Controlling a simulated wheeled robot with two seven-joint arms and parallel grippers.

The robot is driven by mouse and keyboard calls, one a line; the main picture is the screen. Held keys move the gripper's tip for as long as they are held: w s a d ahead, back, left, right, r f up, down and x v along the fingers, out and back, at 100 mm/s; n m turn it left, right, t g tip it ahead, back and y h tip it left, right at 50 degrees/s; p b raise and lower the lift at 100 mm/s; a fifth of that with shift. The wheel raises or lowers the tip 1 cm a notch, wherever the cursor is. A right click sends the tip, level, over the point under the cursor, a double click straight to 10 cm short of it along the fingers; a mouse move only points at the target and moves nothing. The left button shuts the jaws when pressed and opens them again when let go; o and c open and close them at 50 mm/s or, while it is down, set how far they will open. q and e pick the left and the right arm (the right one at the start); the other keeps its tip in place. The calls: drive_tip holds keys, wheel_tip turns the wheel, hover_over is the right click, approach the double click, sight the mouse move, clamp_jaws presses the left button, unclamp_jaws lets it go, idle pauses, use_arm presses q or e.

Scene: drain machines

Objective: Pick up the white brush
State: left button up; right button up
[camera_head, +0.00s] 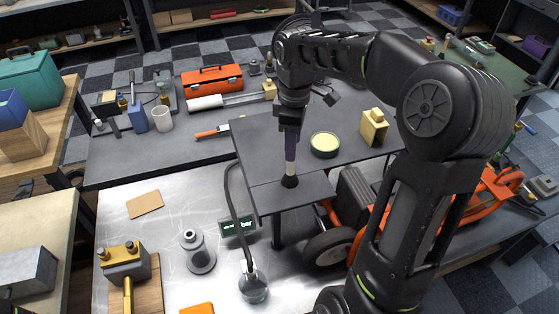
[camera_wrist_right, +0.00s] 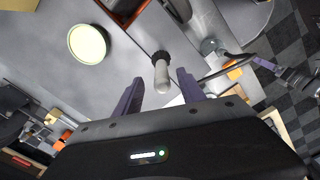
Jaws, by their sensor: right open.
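The white brush (camera_head: 290,168) stands upright on the dark raised table panel (camera_head: 265,200), with a dark base at the bottom. My right gripper (camera_head: 290,152) points down directly over it, its purple fingers at the brush's upper part. In the right wrist view, the brush's pale handle (camera_wrist_right: 162,75) points toward me between the two open, spread fingers (camera_wrist_right: 158,82). Gaps show on both sides, so the fingers do not grip it. My left gripper is not in view.
A round dish with a pale yellow-green top (camera_head: 325,143) and a yellowish block (camera_head: 374,126) stand to the right on the dark surface. An orange-handled tool (camera_head: 212,131) lies to the left. A dark hose (camera_head: 231,195) runs beside the panel's left edge.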

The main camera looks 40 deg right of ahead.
sight(291, 164)
drive_tip(key=shift+w, duration=0.2)
drive_tip(key=shift+s, duration=0.15)
drive_tip(key=shift+f+b, duration=0.75)
drive_tip(key=shift+f, duration=0.5)
drive_tip(key=shift+f, duration=0.1)
